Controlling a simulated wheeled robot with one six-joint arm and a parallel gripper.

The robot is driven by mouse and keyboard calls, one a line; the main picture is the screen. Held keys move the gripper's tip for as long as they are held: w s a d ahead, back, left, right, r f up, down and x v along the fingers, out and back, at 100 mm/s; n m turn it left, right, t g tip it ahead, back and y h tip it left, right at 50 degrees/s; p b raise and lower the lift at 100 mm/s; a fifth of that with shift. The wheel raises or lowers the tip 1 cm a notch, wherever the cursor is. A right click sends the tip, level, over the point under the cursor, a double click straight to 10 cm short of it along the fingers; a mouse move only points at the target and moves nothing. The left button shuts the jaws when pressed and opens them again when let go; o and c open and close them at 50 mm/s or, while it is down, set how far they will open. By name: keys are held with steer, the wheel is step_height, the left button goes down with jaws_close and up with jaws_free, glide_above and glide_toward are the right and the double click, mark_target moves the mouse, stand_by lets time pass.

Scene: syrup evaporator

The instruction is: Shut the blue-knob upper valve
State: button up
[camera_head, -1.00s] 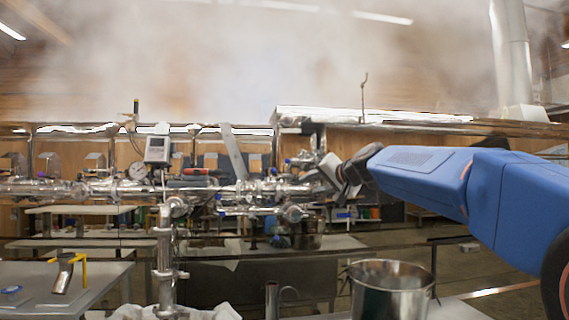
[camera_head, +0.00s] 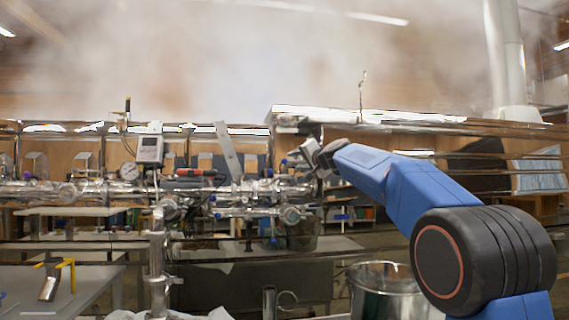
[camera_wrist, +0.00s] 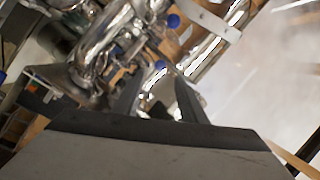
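Shiny steel valve piping (camera_head: 250,195) runs across the middle of the head view and carries several small blue knobs. One blue knob (camera_head: 284,162) sits high, just left of my gripper (camera_head: 312,156). In the wrist view, one blue knob (camera_wrist: 172,20) is above the fingers and another blue knob (camera_wrist: 160,65) shows near the gap between the fingertips. I cannot tell which is the upper valve's knob. My gripper (camera_wrist: 158,88) is open, with its two dark fingers apart and nothing seen held. Whether a finger touches the piping is unclear.
A steel pot (camera_head: 383,282) stands below my arm. A grey meter box (camera_head: 149,150) and a round gauge (camera_head: 129,171) stand on the piping at left. A table (camera_head: 95,285) with a yellow-handled metal piece is lower left. Steam fills the upper background.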

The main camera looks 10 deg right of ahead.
mark_target(286, 161)
steer(key=x, duration=1)
steer(key=shift+w, duration=0.25)
jaws_close()
